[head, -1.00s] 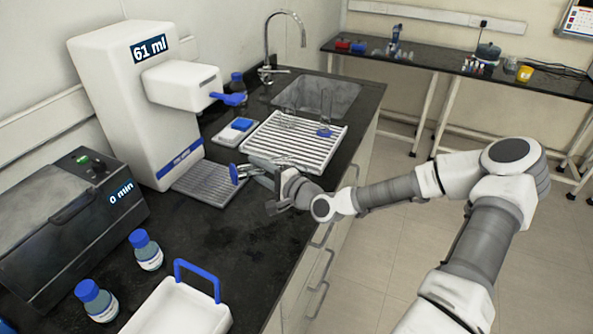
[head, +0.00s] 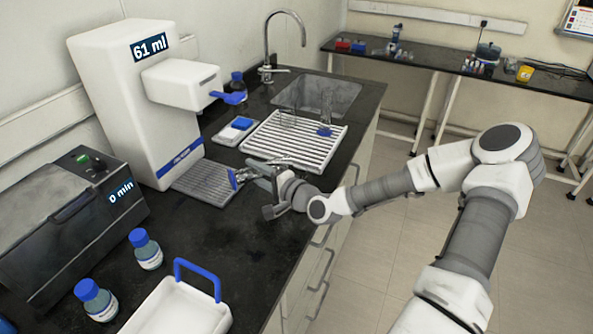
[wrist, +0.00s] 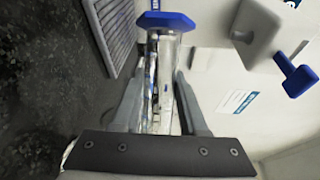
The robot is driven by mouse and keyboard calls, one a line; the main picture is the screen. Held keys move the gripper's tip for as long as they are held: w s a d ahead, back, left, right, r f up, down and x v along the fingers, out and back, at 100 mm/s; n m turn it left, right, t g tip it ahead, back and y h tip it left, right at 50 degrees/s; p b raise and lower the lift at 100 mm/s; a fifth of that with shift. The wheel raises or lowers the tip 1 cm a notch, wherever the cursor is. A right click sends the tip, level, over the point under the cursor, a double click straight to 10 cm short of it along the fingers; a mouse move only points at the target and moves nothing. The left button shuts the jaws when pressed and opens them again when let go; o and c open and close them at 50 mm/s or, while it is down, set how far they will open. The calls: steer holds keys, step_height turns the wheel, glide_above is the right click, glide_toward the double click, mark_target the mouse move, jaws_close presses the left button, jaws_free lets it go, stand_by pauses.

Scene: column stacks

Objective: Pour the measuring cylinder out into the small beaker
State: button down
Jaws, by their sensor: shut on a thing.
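My gripper (head: 262,174) is shut on the measuring cylinder, a clear tube with a blue foot (head: 233,179). The cylinder lies well over from upright, its foot pointing left over the dispenser's grey grate. In the wrist view, the blue foot (wrist: 165,21) is at the top and the clear tube (wrist: 165,70) runs down between the two fingers. The tube's mouth is hidden by the gripper, and I cannot tell whether liquid is inside. Clear glassware (head: 288,117) stands on the white rack; I cannot tell whether it is the small beaker.
The white dispenser (head: 120,100) reads 61 ml, with its grate (head: 195,187) in front. A blue-footed glass piece (head: 325,125) stands on the ribbed rack (head: 265,148). Two blue-capped bottles (head: 145,250) and a white tray (head: 185,310) are at the front. The dark counter between is clear.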

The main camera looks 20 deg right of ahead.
steer(key=shift+f+n+h+b, duration=0.3)
steer(key=shift+f+n+b, duration=0.25)
steer(key=shift+f+n, duration=0.25)
steer(key=shift+a+f+n+g+h+b, duration=0.2)
steer(key=shift+f+n+g+h+b, duration=0.2)
steer(key=shift+f+n+b, duration=0.6)
steer(key=shift+d+f+h, duration=0.15)
steer(key=shift+f+h, duration=0.15)
steer(key=shift+f, duration=0.25)
steer(key=shift+d+n, duration=0.15)
steer(key=shift+n, duration=0.35)
steer(key=shift+d+r+n+h, duration=0.1)
steer(key=shift+r+n+h, duration=0.1)
steer(key=shift+n+h, duration=0.1)
steer(key=n+b, duration=0.1)
steer(key=d+n+h+b, duration=0.1)
steer(key=shift+w+d+r+n+h, duration=0.15)
steer(key=shift+d+r+n+h, duration=0.15)
steer(key=shift+r+n, duration=0.1)
steer(key=n+b, duration=0.1)
steer(key=n+h+b, duration=0.1)
steer(key=b, duration=0.1)
steer(key=shift+a, duration=0.25)
steer(key=n+h+b, duration=0.2)
steer(key=b, duration=0.5)
steer(key=shift+f+n, duration=0.15)
steer(key=shift+n, duration=0.15)
